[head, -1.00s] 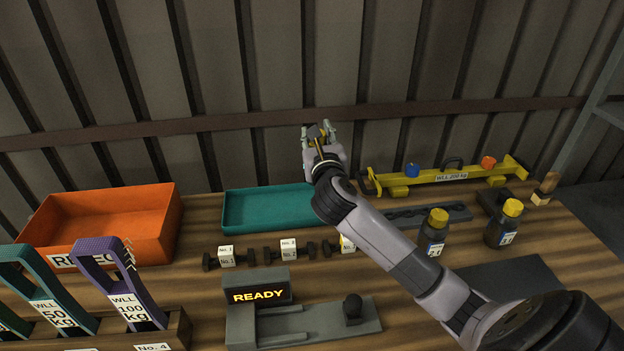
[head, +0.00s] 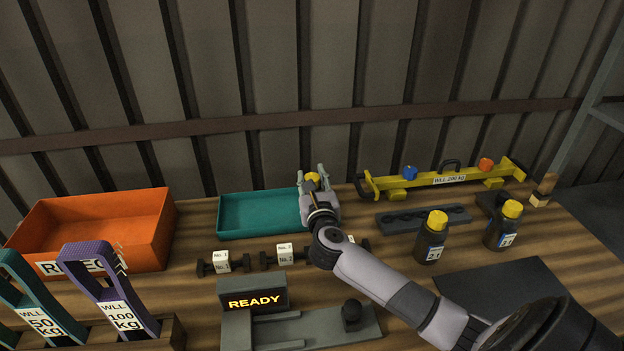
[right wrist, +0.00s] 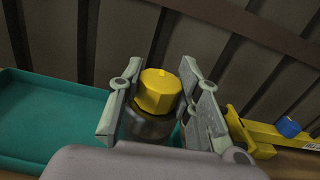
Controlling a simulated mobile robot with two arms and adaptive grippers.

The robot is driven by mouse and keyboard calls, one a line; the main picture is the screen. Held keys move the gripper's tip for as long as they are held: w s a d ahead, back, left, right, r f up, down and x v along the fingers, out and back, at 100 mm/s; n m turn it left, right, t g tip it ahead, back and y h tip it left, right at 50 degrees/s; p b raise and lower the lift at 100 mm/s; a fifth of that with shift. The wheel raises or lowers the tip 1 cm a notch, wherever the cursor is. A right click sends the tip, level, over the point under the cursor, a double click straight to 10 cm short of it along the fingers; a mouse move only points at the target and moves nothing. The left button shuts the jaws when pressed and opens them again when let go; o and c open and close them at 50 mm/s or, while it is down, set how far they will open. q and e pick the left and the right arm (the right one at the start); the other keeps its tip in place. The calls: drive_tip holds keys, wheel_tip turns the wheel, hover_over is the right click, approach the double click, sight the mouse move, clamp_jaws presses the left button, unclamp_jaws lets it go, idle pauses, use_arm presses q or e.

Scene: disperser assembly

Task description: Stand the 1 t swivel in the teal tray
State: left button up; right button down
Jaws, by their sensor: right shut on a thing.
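The teal tray (head: 255,213) lies at the back of the bench, left of centre, and its visible floor is empty. My right gripper (head: 315,178) is at the tray's right end, shut on a swivel with a yellow cap (head: 312,179). In the right wrist view the yellow-capped swivel (right wrist: 157,94) sits between the fingers, cap up and roughly upright, with the teal tray (right wrist: 50,120) to its left. The swivel's lower part and label are hidden, so I cannot tell whether it touches the tray floor. My left gripper is out of view.
Two other yellow-capped swivels (head: 431,240) (head: 504,226) stand at right. A yellow beam (head: 450,179) lies behind. The orange reject bin (head: 95,225) is left of the tray. Small dumbbell-like pieces (head: 222,262) lie in front, near a READY fixture (head: 255,300).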

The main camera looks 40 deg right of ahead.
drive_tip(key=c, duration=1.3)
unclamp_jaws()
drive_tip(key=shift+o, duration=0.7)
drive_tip(key=shift+s+a, duration=0.1)
drive_tip(key=shift+s+a, duration=0.2)
drive_tip(key=shift+s, duration=0.15)
drive_tip(key=b+v, duration=0.1)
drive_tip(key=v, duration=1)
